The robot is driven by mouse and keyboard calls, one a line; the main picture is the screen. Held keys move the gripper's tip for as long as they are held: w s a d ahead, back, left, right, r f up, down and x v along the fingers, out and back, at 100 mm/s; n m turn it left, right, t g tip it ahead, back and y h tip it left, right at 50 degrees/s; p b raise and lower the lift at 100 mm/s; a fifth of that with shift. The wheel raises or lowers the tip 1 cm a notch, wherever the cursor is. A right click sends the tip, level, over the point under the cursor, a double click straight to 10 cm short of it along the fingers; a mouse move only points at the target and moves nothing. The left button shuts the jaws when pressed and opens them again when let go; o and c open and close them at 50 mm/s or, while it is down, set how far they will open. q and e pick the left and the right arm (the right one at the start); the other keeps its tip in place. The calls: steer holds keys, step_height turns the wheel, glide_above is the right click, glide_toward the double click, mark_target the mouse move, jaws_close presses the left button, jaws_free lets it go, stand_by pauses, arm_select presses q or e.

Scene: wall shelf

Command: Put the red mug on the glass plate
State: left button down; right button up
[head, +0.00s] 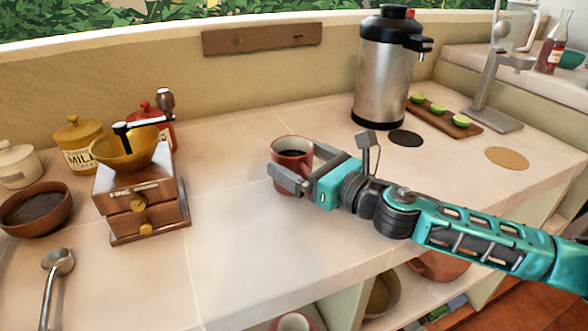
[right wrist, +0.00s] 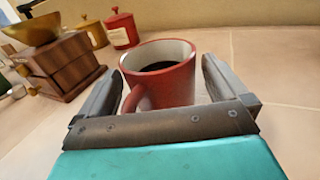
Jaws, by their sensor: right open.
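The red mug (head: 284,161), upright with dark liquid inside, stands on the tiled counter near its middle. My right gripper (head: 296,166) is open, with its fingers low on either side of the mug. In the right wrist view, the red mug (right wrist: 172,82) sits between the two fingers, with a gap to the right finger; its handle points toward the palm and left finger. I cannot make out a glass plate in either view. My left gripper is not in view.
A steel dispenser (head: 382,80) stands at the back, near a dark disc (head: 406,138) and a tan disc (head: 507,158).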

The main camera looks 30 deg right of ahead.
steer(key=shift+c, duration=0.3)
steer(key=c, duration=1.2)
steer(key=shift+c, duration=1.3)
steer(key=shift+r, duration=0.25)
